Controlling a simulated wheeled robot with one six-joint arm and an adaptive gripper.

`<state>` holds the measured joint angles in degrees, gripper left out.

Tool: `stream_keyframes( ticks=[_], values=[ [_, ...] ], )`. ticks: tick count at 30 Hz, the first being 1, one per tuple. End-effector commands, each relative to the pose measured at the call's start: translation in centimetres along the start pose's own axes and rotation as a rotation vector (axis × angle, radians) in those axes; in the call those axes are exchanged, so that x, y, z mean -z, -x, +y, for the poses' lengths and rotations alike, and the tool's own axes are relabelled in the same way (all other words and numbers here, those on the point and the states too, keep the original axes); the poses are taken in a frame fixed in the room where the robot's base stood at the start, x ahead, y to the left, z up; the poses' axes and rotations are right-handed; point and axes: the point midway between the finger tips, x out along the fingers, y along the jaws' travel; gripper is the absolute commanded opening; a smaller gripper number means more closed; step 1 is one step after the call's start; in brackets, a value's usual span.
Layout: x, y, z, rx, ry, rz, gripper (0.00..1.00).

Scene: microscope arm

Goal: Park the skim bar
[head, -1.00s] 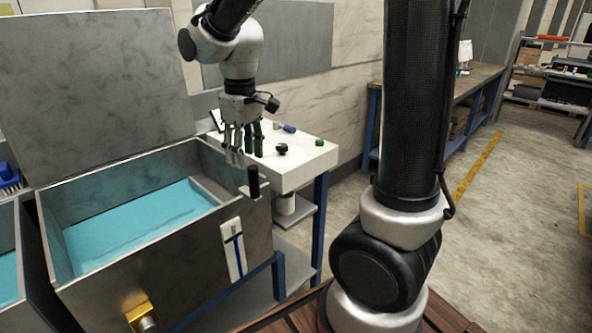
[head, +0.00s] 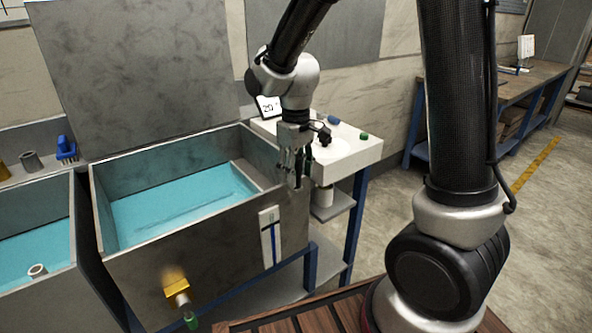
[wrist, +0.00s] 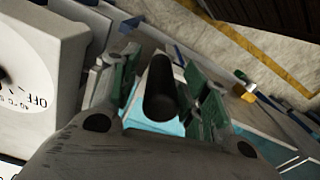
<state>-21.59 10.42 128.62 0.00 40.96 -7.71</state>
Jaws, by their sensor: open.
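A black upright handle (wrist: 160,92) stands between the two fingers of my gripper (wrist: 158,80) in the wrist view. My gripper is open, with a finger on either side of the handle. In the head view my gripper (head: 294,170) is low over the right front corner of the grey tank (head: 215,228) and largely hides the handle. A pale bar (head: 256,175) spans the tank's right end above the blue liquid (head: 165,210). I cannot tell whether this bar is the skim bar or whether the handle joins it.
A white bench unit (head: 360,155) with a dial (wrist: 14,85) stands close beside my gripper. The tank's tall lid (head: 140,75) stands open behind. A second tank (head: 25,305) is at left. A brass valve (head: 175,284) and a white gauge (head: 269,240) are on the tank's front.

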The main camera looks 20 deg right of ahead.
Motion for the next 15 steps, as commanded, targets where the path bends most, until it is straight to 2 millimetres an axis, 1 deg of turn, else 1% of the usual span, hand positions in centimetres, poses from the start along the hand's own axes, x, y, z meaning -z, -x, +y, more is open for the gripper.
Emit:
stream_keyframes(
  ticks=[2,3,5,6,10,11,15],
  values=[
    [0.0,0.02,0.0,0.0,0.0,0.0,0.46],
    [0.0,0.03,0.0,0.0,0.0,0.0,0.44],
    [0.0,0.04,0.0,0.0,0.0,0.0,0.33],
    [0.0,0.04,0.0,0.0,0.0,0.0,0.26],
    [0.0,0.05,0.0,0.0,0.0,0.0,0.02],
    [0.0,0.05,0.0,0.0,0.0,0.0,0.0],
    [0.01,0.06,0.0,0.0,0.0,0.0,0.0]
  ],
)
